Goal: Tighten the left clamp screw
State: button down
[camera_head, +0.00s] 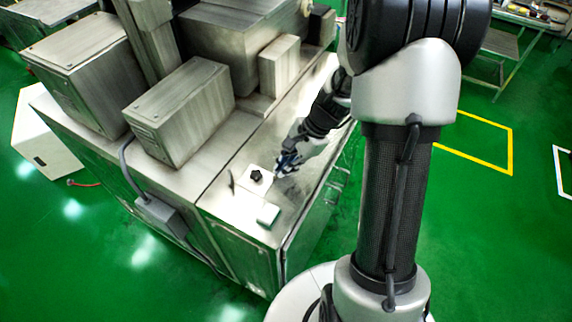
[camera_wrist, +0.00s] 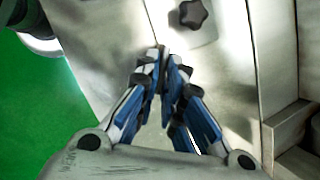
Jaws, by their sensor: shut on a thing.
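A black star-shaped knob (camera_head: 256,175) stands on a pale plate (camera_head: 250,187) on the machine's metal top. The wrist view shows this knob (camera_wrist: 190,12) at the top edge, apart from my fingers. My gripper (camera_head: 280,172), with blue and grey fingers, is low over the metal top, just right of the knob in the head view. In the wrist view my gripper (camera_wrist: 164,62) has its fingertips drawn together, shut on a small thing. The fingers hide that thing, apparently a second clamp screw; I cannot see its shape or how far it is turned.
A small white block (camera_head: 268,214) lies in front of the plate. A grey metal box (camera_head: 182,110) and taller machine housings stand at left and behind. A grey junction box (camera_head: 160,213) with a cable is on the machine's side.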

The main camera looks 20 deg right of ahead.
jog(key=m, duration=0.2)
jog(key=m+t, duration=0.1)
jog(key=shift+s+a+h+b, duration=0.1)
jog(key=shift+s+h+b, duration=0.2)
jog(key=shift+b, duration=0.1)
jog(key=shift+m, duration=0.4)
jog(key=c, duration=1.7)
grip_release()
jog(key=v, duration=1.2)
jog(key=shift+s, duration=0.2)
jog(key=shift+a, duration=0.15)
